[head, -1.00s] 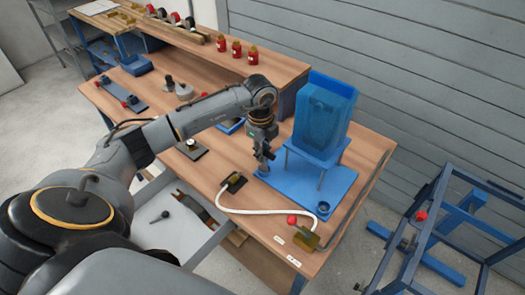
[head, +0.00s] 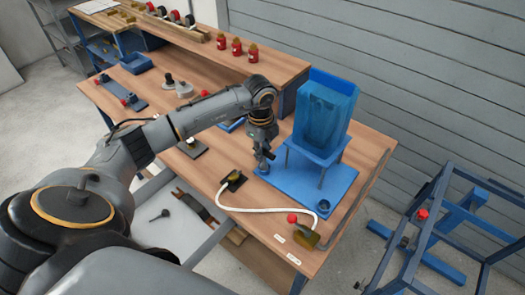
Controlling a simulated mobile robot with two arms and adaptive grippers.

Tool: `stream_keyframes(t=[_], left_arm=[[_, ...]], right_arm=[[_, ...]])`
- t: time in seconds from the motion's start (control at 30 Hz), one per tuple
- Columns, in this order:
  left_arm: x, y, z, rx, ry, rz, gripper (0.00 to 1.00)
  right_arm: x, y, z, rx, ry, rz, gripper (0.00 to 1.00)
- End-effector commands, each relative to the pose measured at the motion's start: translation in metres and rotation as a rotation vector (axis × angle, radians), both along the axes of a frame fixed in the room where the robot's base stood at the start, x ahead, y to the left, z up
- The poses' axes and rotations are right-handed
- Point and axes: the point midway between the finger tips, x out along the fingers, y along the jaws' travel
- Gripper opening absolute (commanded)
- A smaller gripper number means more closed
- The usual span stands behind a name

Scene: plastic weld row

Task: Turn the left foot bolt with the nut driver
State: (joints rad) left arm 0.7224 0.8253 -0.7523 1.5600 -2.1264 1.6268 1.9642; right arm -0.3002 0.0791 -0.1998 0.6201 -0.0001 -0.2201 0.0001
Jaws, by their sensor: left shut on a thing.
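My left gripper (head: 264,153) is over the left front corner of a blue base plate (head: 290,186) on the wooden bench. It is shut on a small dark tool, taken to be the nut driver, which points down at the plate's left foot. The foot bolt itself is hidden by the gripper and tool, so I cannot tell whether they touch. A blue translucent tank (head: 325,113) stands on a blue stand (head: 318,158) over the plate. A round dark foot (head: 324,206) shows at the plate's front corner. My right gripper is not in view.
Red bottles (head: 237,47) stand on the back shelf. A blue frame (head: 435,225) stands right of the bench. An open drawer (head: 165,222) lies below.

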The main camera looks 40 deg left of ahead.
Motion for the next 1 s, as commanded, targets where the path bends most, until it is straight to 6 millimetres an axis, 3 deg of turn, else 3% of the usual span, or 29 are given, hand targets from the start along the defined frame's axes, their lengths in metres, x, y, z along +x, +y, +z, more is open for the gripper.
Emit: stream_keyframes(t=[0.17,0.7,1.0], left_arm=[[-0.001,-0.001,0.004,-0.001,0.002,0.149,0.0],[-0.006,-0.004,0.005,-0.003,0.003,0.987,0.0],[-0.005,-0.003,0.001,-0.002,-0.002,1.103,0.0]], right_arm=[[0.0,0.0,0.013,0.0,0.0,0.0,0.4],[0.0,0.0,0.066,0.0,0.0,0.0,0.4],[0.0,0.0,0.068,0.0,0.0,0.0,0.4]])
